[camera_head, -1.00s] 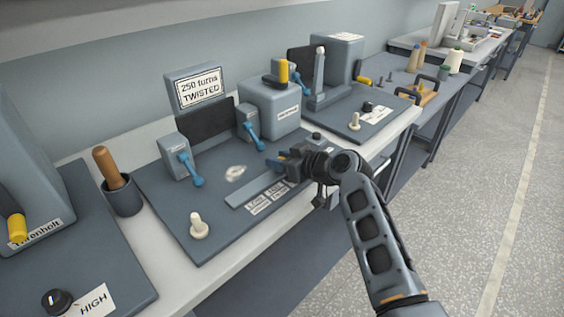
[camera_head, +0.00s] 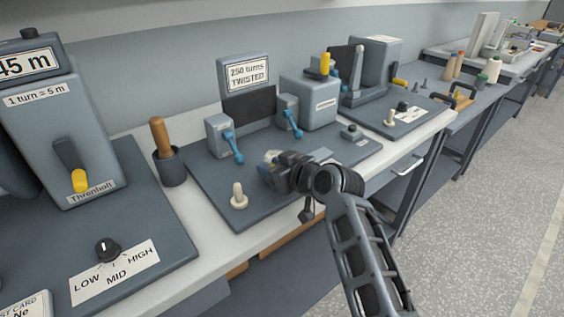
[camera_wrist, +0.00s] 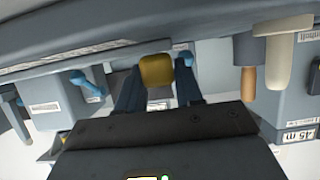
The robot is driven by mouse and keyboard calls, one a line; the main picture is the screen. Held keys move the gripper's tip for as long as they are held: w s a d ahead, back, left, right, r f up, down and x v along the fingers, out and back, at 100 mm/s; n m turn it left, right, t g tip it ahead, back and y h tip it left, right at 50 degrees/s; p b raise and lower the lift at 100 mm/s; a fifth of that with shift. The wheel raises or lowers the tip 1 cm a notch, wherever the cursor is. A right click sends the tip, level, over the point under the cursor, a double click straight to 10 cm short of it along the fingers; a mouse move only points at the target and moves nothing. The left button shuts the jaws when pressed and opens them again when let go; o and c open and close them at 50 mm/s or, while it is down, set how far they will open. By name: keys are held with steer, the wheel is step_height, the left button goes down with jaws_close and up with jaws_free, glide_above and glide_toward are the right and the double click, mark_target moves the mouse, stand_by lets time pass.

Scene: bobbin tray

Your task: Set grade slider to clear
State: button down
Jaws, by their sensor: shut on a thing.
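My gripper (camera_head: 268,172) is low over the dark base plate (camera_head: 215,180) of the "250 turns TWISTED" machine (camera_head: 248,75), just right of a cream peg (camera_head: 239,197). In the wrist view a yellow-brown slider knob (camera_wrist: 157,70) sits between the fingers of my gripper (camera_wrist: 157,88), which is shut on it. Part of a grey slider strip (camera_head: 320,154) shows right of my gripper in the head view. The rest of the strip and its printed labels are hidden behind my gripper and wrist, so I cannot read where the knob stands.
Two blue-handled levers (camera_head: 234,150) (camera_head: 293,122) stand behind my gripper. A wooden-handled tool (camera_head: 160,137) stands in a dark cup (camera_head: 170,166) to the left. A machine with a LOW/MID/HIGH dial (camera_head: 108,250) is at the near left. A small dark button box (camera_head: 351,133) is to the right.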

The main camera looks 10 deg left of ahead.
stand_by(0.3)
steer(key=c, duration=0.8)
jaws_free()
steer(key=shift+b+v, duration=0.4)
steer(key=shift+v, duration=3.45)
steer(key=shift+s, duration=0.1)
